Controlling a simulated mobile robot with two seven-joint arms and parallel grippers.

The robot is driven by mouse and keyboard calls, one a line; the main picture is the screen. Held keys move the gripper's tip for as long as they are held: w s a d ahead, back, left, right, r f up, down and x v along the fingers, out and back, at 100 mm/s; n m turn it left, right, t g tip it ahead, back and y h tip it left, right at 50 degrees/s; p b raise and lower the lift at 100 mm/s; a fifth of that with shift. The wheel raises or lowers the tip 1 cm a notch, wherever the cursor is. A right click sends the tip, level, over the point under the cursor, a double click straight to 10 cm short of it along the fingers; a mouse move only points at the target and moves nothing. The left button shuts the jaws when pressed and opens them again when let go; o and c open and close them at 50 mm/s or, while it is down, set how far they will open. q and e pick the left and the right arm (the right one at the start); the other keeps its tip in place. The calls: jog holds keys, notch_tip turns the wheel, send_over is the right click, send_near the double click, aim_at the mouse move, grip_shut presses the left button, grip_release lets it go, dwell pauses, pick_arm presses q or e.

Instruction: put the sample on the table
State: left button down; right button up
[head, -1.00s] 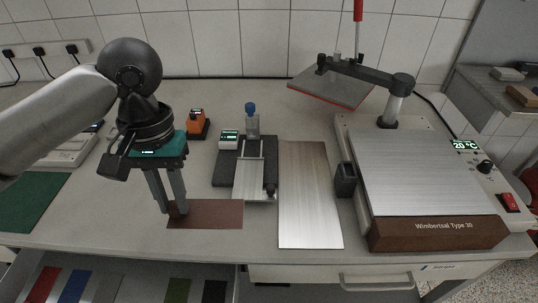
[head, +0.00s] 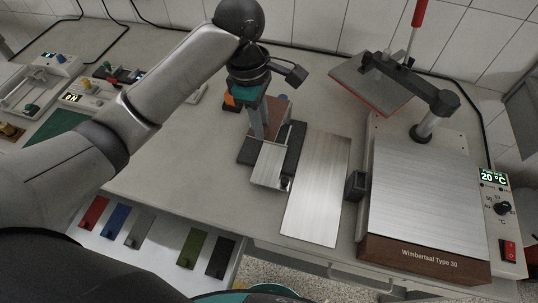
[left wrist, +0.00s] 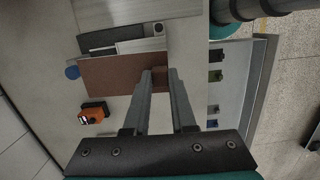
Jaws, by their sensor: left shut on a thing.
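The sample, a flat brown sheet (head: 278,112), shows behind my left gripper in the head view and below the fingers in the left wrist view (left wrist: 108,76). My left gripper (head: 261,136) points down and is shut on the sheet near one edge; its fingertips (left wrist: 160,72) show there in the left wrist view. The sheet overlaps the small device with a black base (head: 246,152) and silver plate (head: 269,165). I cannot tell whether it touches the device or hangs above it. My right gripper is not in view.
A bare metal plate (head: 318,188) lies right of the device. The heated press (head: 425,195) with its raised lid (head: 371,83) stands farther right. An orange device (left wrist: 93,113) is near the sheet. An open drawer (head: 153,240) holds several coloured samples. The left-front worktop is clear.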

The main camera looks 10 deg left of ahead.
pick_arm(q)
jog(key=shift+f, duration=0.2)
jog(key=b, duration=0.3)
send_over(265, 179)
jog(key=f, duration=1.5)
jog(key=shift+a+f, duration=0.15)
jog(key=shift+a, duration=0.1)
notch_tip(265, 179, down, 4)
jog(key=shift+r+b, duration=0.25)
jog(key=shift+b, duration=0.15)
jog(key=shift+f, duration=0.4)
jog(key=shift+f, duration=0.15)
jog(key=c, duration=0.7)
grip_release()
jog(key=shift+c, duration=0.2)
